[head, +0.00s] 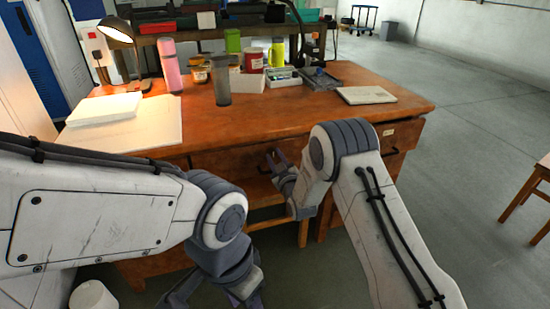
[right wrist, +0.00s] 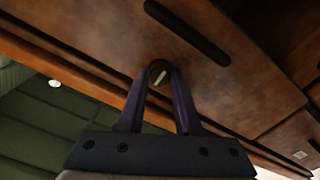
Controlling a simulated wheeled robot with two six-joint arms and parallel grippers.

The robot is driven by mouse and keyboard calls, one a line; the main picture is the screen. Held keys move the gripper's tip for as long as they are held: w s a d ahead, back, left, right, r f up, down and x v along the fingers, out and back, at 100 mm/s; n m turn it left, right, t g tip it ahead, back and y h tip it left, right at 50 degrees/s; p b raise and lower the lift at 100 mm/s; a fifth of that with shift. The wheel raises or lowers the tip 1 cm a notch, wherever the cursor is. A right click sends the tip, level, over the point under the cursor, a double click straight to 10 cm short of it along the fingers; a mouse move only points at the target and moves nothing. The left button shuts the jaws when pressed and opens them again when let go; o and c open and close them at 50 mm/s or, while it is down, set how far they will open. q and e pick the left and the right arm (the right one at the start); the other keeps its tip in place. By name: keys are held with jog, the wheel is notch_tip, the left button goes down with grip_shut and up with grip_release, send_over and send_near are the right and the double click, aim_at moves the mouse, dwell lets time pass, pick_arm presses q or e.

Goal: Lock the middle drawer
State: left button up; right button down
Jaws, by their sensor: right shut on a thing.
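The middle drawer's brown wooden front (head: 232,161) shows below the desk top in the head view, partly hidden by my right arm. In the right wrist view its front (right wrist: 235,85) fills the upper right, with a dark bar handle (right wrist: 187,32). My right gripper (head: 277,160) is at the drawer front; its fingers (right wrist: 160,78) are shut on a small round dark lock piece (right wrist: 158,68) with a pale slot. I cannot tell whether it is a key or a knob. My left gripper (head: 245,295) hangs low at the bottom edge, its fingertips unclear.
The wooden desk (head: 300,115) carries a grey tumbler (head: 222,85), a pink bottle (head: 170,65), a lamp (head: 117,32), papers (head: 105,110) and a notebook (head: 366,95). A stool (head: 530,185) stands at right. The floor between is clear.

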jog(key=shift+m, duration=0.3)
jog(key=m+b, duration=0.1)
jog(key=m, duration=0.3)
jog(key=m+b, duration=0.1)
jog(key=m, duration=0.3)
jog(key=shift+m, duration=0.4)
jog(key=m+b, duration=0.1)
jog(key=m, duration=0.3)
jog(key=shift+m, duration=2.2)
jog(key=c, duration=0.6)
grip_release()
